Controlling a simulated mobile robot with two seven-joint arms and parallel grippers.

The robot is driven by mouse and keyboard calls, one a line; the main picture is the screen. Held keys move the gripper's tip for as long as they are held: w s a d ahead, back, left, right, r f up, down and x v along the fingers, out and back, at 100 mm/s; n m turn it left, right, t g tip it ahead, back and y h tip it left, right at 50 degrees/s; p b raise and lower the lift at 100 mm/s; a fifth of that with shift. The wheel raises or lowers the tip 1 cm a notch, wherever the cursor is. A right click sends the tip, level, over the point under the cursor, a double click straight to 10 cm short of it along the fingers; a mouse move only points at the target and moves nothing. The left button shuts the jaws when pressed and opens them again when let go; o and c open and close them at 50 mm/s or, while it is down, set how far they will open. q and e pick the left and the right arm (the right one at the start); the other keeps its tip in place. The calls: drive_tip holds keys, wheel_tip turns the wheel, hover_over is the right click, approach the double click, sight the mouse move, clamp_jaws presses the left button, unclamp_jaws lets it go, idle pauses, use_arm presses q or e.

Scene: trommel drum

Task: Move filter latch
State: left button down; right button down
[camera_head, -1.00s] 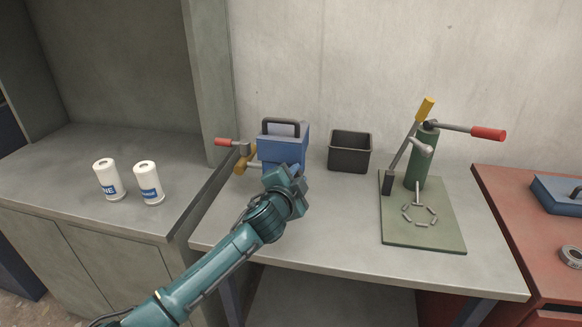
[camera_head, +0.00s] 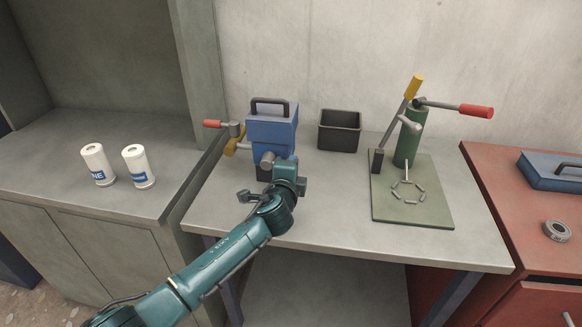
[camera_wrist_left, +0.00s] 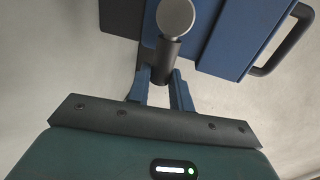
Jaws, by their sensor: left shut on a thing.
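A blue box-shaped unit (camera_head: 272,128) with a dark carrying handle stands at the back left of the grey table. A grey round-ended latch (camera_head: 267,160) juts from its lower front. In the left wrist view the latch's pale round end (camera_wrist_left: 175,17) and dark stem (camera_wrist_left: 160,62) show close up. My left gripper (camera_wrist_left: 163,78) is shut on the dark stem, one blue finger on each side. In the head view my wrist is in front of the unit and hides the fingers. My right gripper is in neither view.
A red-handled crank (camera_head: 215,124) sticks out left of the unit. A black bin (camera_head: 339,130) stands to its right. A green press (camera_head: 410,140) with levers stands on a green plate (camera_head: 412,215) farther right. The table front between is clear.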

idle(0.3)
use_arm(q)
drive_tip(key=c, duration=1.3)
unclamp_jaws()
drive_tip(key=shift+o, duration=0.2)
drive_tip(key=v, duration=1.3)
drive_tip(key=shift+p, duration=0.3)
drive_tip(key=shift+s+f, duration=0.1)
